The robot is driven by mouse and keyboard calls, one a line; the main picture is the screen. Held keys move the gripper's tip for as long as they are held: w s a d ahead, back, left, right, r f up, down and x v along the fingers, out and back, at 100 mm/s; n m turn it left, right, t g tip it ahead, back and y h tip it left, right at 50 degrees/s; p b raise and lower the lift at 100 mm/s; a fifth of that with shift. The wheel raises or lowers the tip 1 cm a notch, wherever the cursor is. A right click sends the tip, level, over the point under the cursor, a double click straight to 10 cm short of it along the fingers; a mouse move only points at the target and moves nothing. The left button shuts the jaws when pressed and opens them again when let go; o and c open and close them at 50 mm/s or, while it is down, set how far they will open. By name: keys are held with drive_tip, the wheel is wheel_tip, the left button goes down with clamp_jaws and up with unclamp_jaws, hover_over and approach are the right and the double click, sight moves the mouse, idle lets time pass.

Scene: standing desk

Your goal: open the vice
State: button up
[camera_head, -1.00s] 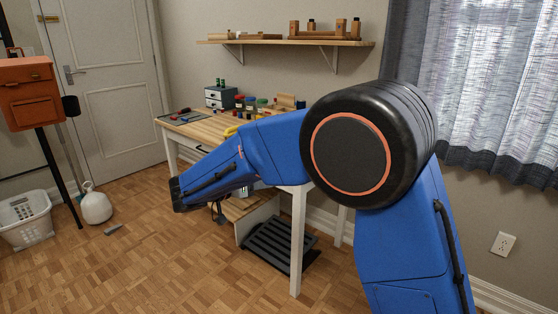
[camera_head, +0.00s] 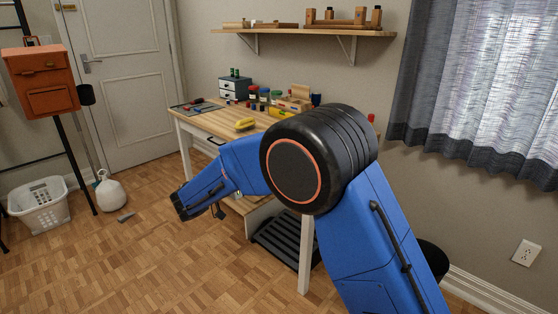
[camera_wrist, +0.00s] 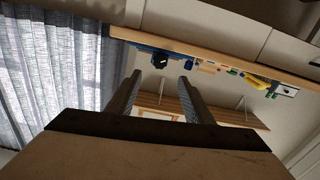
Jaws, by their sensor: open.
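In the wrist view, a dark blue object (camera_wrist: 172,57) sits at the desk's edge, beyond my fingertips; it looks like the vice, but its jaws and handle are too small to make out. In the head view, a small blue patch (camera_head: 316,99) shows above my elbow and may be part of it; my arm hides the rest of that desk end. My gripper (camera_wrist: 160,77) is open, with its two fingers apart and nothing between them. It is short of the desk and does not touch the blue object. I cannot make out the gripper in the head view.
The wooden desk (camera_head: 215,122) holds a yellow tool (camera_head: 244,124), several jars and a small drawer unit (camera_head: 236,90). A wall shelf (camera_head: 300,32) hangs above. A black slatted rack (camera_head: 283,240) is under the desk.

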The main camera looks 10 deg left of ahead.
drive_tip(key=x, duration=1)
drive_tip(key=shift+w+d, duration=0.2)
drive_tip(key=shift+d, duration=0.05)
drive_tip(key=c, duration=1)
